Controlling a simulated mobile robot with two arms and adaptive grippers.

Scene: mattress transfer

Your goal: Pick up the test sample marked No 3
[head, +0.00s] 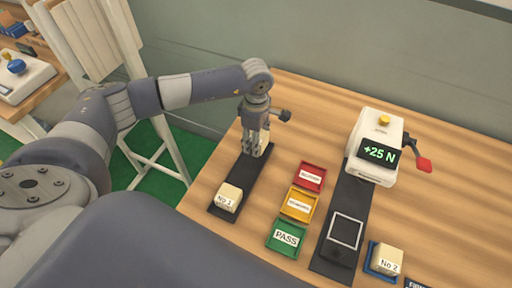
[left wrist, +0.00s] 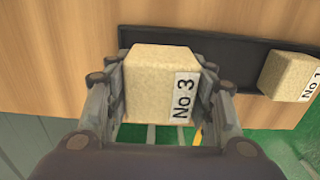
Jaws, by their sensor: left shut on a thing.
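The No 3 sample (left wrist: 155,82) is a beige foam block with a white label, seen large in the left wrist view. In the head view it shows partly (head: 264,148) between my left gripper's fingers, at the far end of the black strip (head: 250,180). My left gripper (head: 257,150) points down and is shut on this block, with a finger on each side of it. I cannot tell whether the block still touches the strip. The No 1 sample (head: 229,198) sits at the near end of the strip. My right gripper is not in view.
Red (head: 310,177), yellow (head: 299,204) and green PASS (head: 287,238) trays stand right of the strip. A tester (head: 377,145) reading +25 N with a red-knobbed lever stands further right. The No 2 sample (head: 388,260) sits in a blue tray (head: 371,270). Bare wood lies behind the trays.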

